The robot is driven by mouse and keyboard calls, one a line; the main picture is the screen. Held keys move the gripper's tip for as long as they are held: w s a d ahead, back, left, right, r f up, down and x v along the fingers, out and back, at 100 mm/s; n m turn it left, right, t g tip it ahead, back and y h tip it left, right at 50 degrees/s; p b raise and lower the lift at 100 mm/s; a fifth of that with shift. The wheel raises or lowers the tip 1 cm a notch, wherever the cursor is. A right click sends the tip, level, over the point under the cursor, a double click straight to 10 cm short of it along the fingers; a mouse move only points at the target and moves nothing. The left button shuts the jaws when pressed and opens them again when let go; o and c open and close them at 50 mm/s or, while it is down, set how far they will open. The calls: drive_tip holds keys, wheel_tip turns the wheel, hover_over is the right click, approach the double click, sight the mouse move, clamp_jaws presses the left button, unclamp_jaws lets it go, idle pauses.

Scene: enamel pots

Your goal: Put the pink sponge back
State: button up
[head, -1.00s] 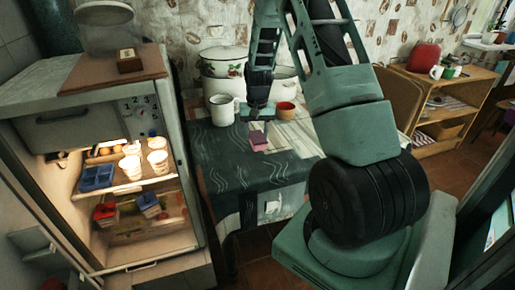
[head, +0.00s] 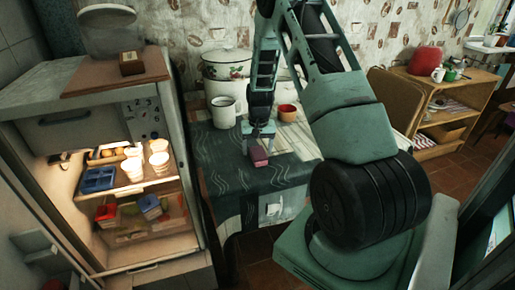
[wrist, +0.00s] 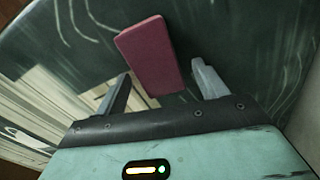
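The pink sponge (head: 258,158) is at the front part of the table with the dark patterned cloth (head: 228,180). In the wrist view the sponge (wrist: 148,52) is a flat, slightly slanted block, its near end between my two fingers. My gripper (head: 258,140) is right at the sponge in the head view and hides its far part. In the wrist view my gripper (wrist: 161,68) is open, with a gap between the sponge and each finger. I cannot tell whether the sponge lies flat on the cloth.
A white mug (head: 223,112), a red cup (head: 287,113) and a flowered pot (head: 226,70) stand farther back on the table. An open, lit fridge (head: 130,200) is on the left. A wooden shelf unit (head: 440,110) is at the right.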

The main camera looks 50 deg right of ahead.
sight(258, 150)
drive_tip(key=shift+r, duration=0.1)
wheel_tip(258, 150, up, 12)
drive_tip(key=s+a+r+n+y, duration=0.1)
drive_tip(key=a+r+n, duration=0.25)
drive_tip(key=a, duration=1.05)
drive_tip(key=s+a+r+n, duration=0.15)
drive_tip(key=a+n, duration=0.25)
drive_tip(key=a, duration=1)
drive_tip(key=s+a+r+n, duration=0.1)
drive_tip(key=s+a+n, duration=0.3)
drive_tip(key=s+a, duration=0.4)
drive_tip(key=s+a+r+n, duration=0.1)
drive_tip(key=s+a+n, duration=0.4)
drive_tip(key=s+a, duration=0.4)
drive_tip(key=s, duration=0.4)
drive_tip(key=shift+s+r+h, duration=0.3)
drive_tip(key=shift+s+r, duration=0.05)
drive_tip(key=shift+r, duration=0.05)
drive_tip(key=shift+r, duration=0.1)
